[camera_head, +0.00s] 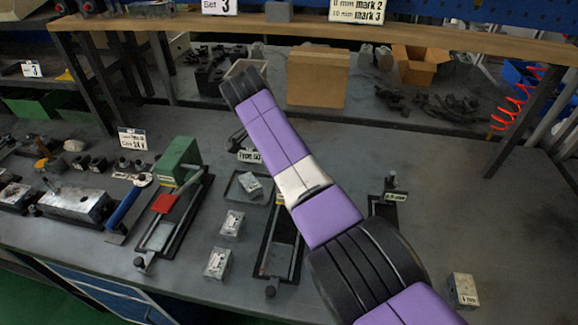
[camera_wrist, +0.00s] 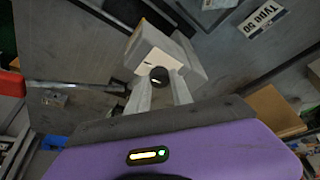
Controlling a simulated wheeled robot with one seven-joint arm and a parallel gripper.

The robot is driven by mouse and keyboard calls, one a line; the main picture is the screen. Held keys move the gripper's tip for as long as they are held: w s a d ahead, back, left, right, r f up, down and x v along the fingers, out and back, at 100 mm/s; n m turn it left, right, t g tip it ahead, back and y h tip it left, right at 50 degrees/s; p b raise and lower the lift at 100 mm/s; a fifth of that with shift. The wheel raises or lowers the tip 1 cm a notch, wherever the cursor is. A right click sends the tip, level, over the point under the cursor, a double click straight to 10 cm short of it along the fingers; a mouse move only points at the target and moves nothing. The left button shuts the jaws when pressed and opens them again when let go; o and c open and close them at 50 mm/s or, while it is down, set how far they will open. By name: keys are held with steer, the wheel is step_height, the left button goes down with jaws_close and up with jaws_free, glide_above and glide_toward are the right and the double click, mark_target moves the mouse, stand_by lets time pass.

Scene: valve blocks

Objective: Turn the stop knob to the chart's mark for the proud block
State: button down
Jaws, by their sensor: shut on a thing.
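My gripper (camera_wrist: 159,82) shows in the wrist view, its two pale fingers closed on a small dark round knob (camera_wrist: 158,75) with a light mark. It looks like the stop knob. A pale grey block-shaped body (camera_wrist: 166,46) is right behind it. In the head view my purple arm hides the gripper and this knob. A chart card (camera_head: 357,11) on the shelf edge reads 8 mm mark 2 and 10 mm mark 3. Silver valve blocks stand at the bench's middle (camera_head: 232,222), nearer the front (camera_head: 217,262) and in a shallow tray (camera_head: 261,201). I cannot tell which is proud.
A Type 50 label (camera_head: 250,156) stands behind the tray; it also shows in the wrist view (camera_wrist: 265,17). A black rail fixture (camera_head: 298,262) lies beside the blocks. A green-ended fixture (camera_head: 178,160) is left. A 6 mm block (camera_head: 463,290) is right, with clear bench around it.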

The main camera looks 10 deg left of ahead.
steer(key=shift+w+r+m+b, duration=0.1)
steer(key=shift+m+b, duration=0.25)
steer(key=shift+m, duration=0.25)
steer(key=c, duration=1.1)
jaws_free()
steer(key=shift+c, duration=0.2)
steer(key=b+v, duration=0.1)
steer(key=v, duration=0.6)
steer(key=shift+a+r, duration=0.2)
steer(key=shift+r, duration=0.15)
